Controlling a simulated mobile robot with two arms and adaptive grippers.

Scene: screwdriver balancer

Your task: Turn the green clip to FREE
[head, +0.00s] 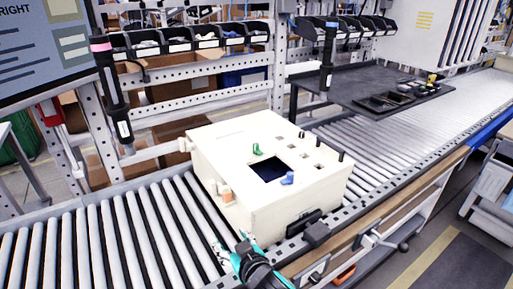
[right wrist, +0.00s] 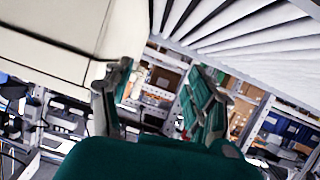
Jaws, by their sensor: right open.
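A small green clip (head: 257,149) stands on the top face of a cream box (head: 225,140), just behind a dark square opening (head: 268,169). Its marking is too small to read. A blue clip (head: 287,179) sits at the front edge of the opening. My right gripper (head: 233,246) is open and empty, low in front of the box's near side, apart from the green clip. In the right wrist view its spread fingers (right wrist: 158,95) show, with the box's pale side (right wrist: 50,40) at upper left; no clip shows there. My left gripper is not in view.
The box rests on a roller conveyor (head: 80,235). An orange part (head: 226,195) is on its left side. Dark pegs (head: 341,155) rise from its right top. Hanging screwdrivers (head: 113,95) (head: 328,55) are at left and behind. A dark tray table (head: 370,90) stands behind right.

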